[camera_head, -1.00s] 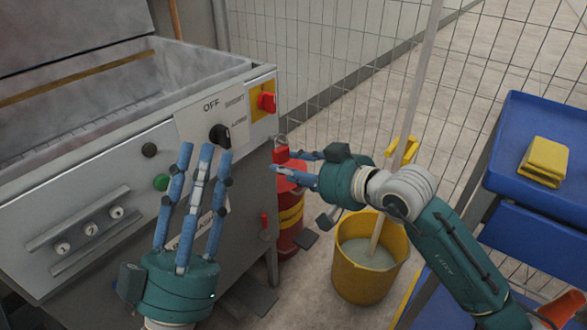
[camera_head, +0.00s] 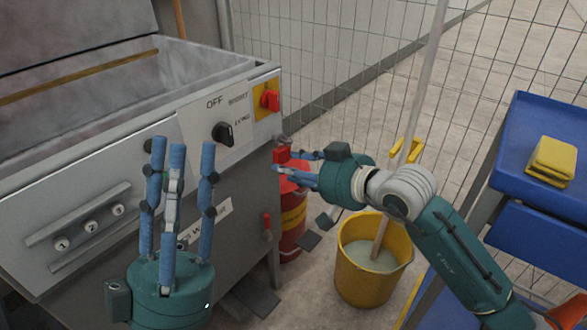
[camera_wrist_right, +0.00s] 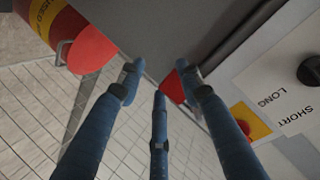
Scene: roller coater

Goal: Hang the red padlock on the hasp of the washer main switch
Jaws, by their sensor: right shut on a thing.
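The red padlock (camera_head: 281,156) is at the fingertips of my right gripper (camera_head: 284,161), which is shut on it; its shackle points up. Red also shows between the fingers in the right wrist view (camera_wrist_right: 173,88). The washer main switch (camera_head: 270,100) is a red handle on a yellow plate at the panel's right end. The padlock is below the switch, apart from it, by the cabinet's right edge. The hasp's detail is too small to make out. My left gripper (camera_head: 180,148) is open and empty, fingers up, in front of the panel.
The grey machine (camera_head: 105,165) has a black selector knob (camera_head: 223,133) left of the switch. A yellow mop bucket (camera_head: 362,275) and blue cart (camera_head: 530,120) are right. Wire mesh fence (camera_head: 330,60) stands behind.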

